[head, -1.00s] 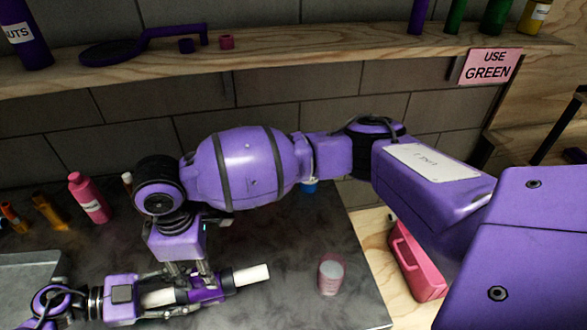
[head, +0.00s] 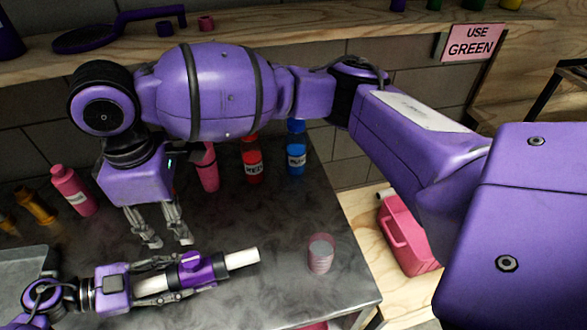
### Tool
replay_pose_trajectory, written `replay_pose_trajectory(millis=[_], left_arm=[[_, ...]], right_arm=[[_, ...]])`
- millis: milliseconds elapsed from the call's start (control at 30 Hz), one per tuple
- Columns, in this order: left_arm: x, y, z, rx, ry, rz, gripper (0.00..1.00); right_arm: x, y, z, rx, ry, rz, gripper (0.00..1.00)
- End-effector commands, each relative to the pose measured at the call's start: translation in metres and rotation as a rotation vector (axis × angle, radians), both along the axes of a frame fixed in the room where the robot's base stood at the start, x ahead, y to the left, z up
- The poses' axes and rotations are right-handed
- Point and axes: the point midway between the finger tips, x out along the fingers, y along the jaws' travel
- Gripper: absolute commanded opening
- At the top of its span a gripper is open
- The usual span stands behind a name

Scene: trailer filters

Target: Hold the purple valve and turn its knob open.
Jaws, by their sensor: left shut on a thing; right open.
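The purple valve (head: 207,268) sits on a white pipe (head: 243,258) that lies roughly level above the dark bench. My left gripper (head: 184,278) comes in from the lower left and is shut on the valve, with its fingers along the valve's two sides. A small purple knob (head: 190,258) shows on the valve's upper side; I cannot tell its turn position. My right gripper (head: 169,243) is open and empty, pointing down just above and left of the knob, apart from it.
A pink cup (head: 321,254) stands on the bench (head: 300,290) to the right. Pink (head: 73,191), red (head: 251,160) and blue (head: 296,150) bottles stand at the back. A pink canister (head: 408,237) is beyond the bench's right edge. A metal tray (head: 28,268) is at left.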

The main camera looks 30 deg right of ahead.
Motion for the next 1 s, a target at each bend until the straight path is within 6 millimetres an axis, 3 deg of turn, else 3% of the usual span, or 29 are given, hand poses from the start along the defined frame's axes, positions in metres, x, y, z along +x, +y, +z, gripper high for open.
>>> replay_pose_trajectory(millis=[167, 200, 333, 733, 1000], left_arm=[[-0.001, 0.002, -0.004, 0.006, 0.003, 0.002, 0.07], [-0.001, 0.002, -0.004, 0.006, 0.003, 0.002, 0.48], [0.000, 0.001, -0.003, 0.005, 0.002, 0.002, 0.65], [0.001, 0.005, 0.001, 0.003, 0.000, 0.002, 0.66], [0.007, 0.051, 0.018, 0.007, 0.000, 0.004, 0.66]], right_arm=[[0.000, 0.000, -0.001, 0.000, 0.001, 0.000, 0.41], [0.000, 0.000, -0.001, 0.000, 0.001, 0.000, 0.41], [0.000, 0.000, -0.001, -0.001, 0.001, 0.000, 0.41], [0.000, 0.000, -0.001, -0.001, 0.001, 0.000, 0.41], [0.000, 0.000, -0.001, -0.001, 0.000, 0.000, 0.41]])
